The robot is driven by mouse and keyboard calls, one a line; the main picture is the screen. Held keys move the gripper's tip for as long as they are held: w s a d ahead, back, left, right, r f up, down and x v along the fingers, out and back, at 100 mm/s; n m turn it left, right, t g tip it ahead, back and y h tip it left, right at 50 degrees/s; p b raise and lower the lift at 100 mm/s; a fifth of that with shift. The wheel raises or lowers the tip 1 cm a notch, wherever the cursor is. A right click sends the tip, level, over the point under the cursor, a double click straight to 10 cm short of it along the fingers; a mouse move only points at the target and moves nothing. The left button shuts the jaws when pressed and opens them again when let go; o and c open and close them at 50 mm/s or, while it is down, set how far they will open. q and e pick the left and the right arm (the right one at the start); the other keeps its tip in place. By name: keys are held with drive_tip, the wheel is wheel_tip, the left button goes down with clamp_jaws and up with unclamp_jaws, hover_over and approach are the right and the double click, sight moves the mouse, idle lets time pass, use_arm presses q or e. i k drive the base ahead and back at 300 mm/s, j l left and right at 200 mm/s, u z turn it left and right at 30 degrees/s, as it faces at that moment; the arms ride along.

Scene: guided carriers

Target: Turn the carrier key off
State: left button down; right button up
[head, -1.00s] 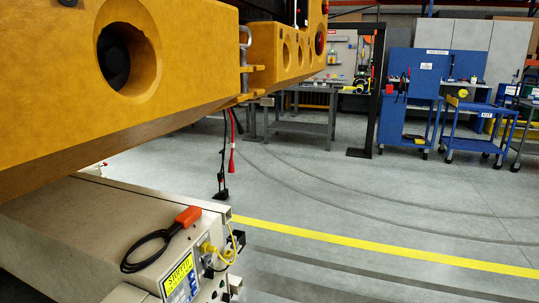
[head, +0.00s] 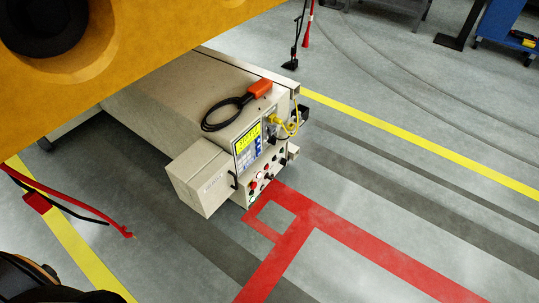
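The carrier (head: 150,100) is a low beige box under a large yellow beam. Its end faces the lower right and bears a control panel (head: 262,179) with small red, green and dark knobs or buttons. A lit yellow-green display (head: 248,136) with a keypad sits above the panel. The key is too small to pick out among the controls, and its position cannot be told. Neither of my grippers is in view.
The yellow beam (head: 130,45) overhangs the carrier. An orange-handled pendant with a black cable (head: 258,89) lies on top. A beige box (head: 200,178) juts from the carrier's near side. Red floor markings (head: 300,222) lie before the panel, with clear floor around them.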

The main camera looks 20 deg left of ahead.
sight(283, 162)
drive_tip(key=i+u, duration=0.1)
drive_tip(key=u, duration=0.3)
drive_tip(key=l+u, duration=0.2)
drive_tip(key=u, duration=0.25)
drive_tip(key=i+l+u, duration=0.15)
drive_tip(key=u, duration=0.25)
drive_tip(key=l+u, duration=0.15)
drive_tip(key=u, duration=0.3)
